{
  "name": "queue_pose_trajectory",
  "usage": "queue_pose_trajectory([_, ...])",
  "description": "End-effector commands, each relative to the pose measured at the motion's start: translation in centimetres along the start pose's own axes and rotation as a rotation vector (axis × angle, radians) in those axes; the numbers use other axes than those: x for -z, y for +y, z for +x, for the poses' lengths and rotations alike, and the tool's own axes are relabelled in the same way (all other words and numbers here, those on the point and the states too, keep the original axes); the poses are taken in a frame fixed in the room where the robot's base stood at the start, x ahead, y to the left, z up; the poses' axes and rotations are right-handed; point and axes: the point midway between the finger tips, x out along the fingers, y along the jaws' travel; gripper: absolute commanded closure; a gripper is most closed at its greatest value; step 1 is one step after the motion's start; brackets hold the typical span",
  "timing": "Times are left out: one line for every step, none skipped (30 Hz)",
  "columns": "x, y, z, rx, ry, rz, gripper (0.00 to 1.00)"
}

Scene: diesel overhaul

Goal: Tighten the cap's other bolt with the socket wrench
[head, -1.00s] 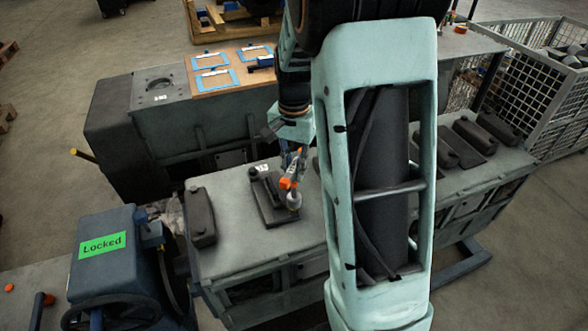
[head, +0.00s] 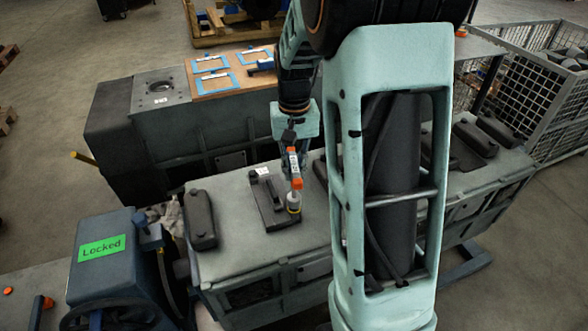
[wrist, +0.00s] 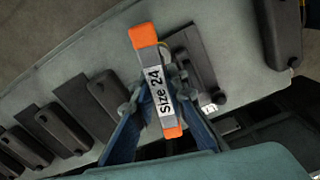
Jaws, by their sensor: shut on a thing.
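The socket wrench (head: 295,168) has an orange and grey bar, marked "Size 24" in the wrist view (wrist: 160,92). My gripper (head: 290,153) is shut on the bar, with its blue fingers on both sides of it in the wrist view (wrist: 156,92). The wrench's grey socket (head: 293,201), with a yellow ring, points down at the near right end of the dark cap (head: 266,192). The bolt there is hidden; I cannot tell whether the socket sits fully on it. The cap's far left end (head: 253,176) is uncovered.
The cap stands on a grey engine block (head: 235,235). A loose dark cover (head: 200,220) lies left of it, and several more (head: 474,138) to the right. A blue unit with a green "Locked" sign (head: 102,247) stands at the left. A wire cage (head: 515,90) is behind right.

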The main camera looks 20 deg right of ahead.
Motion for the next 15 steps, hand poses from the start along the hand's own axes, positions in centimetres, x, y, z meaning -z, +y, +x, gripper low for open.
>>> queue_pose_trajectory([0.05,0.0,-0.03,0.001,0.002,-0.033,1.0])
queue_pose_trajectory([0.06,-0.02,-0.03,0.001,0.002,-0.056,1.0])
queue_pose_trajectory([0.06,-0.04,-0.04,0.001,0.002,-0.085,1.0])
queue_pose_trajectory([0.06,-0.04,-0.04,0.001,0.002,-0.106,1.0])
queue_pose_trajectory([0.06,-0.03,-0.04,0.001,0.002,-0.128,1.0])
queue_pose_trajectory([0.07,-0.01,-0.05,0.001,0.002,-0.156,1.0])
queue_pose_trajectory([0.07,0.0,-0.05,0.001,0.002,-0.178,1.0])
queue_pose_trajectory([0.07,0.0,-0.05,0.001,0.002,-0.198,1.0])
queue_pose_trajectory([0.07,-0.01,-0.06,0.002,0.002,-0.228,1.0])
queue_pose_trajectory([0.07,-0.02,-0.06,0.002,0.002,-0.25,1.0])
queue_pose_trajectory([0.07,-0.03,-0.06,0.002,0.002,-0.271,1.0])
queue_pose_trajectory([0.07,-0.03,-0.06,0.002,0.002,-0.3,1.0])
queue_pose_trajectory([0.08,-0.03,-0.07,0.002,0.002,-0.322,1.0])
queue_pose_trajectory([0.08,-0.01,-0.06,0.002,0.002,-0.343,1.0])
queue_pose_trajectory([0.08,0.0,-0.06,0.001,0.002,-0.372,1.0])
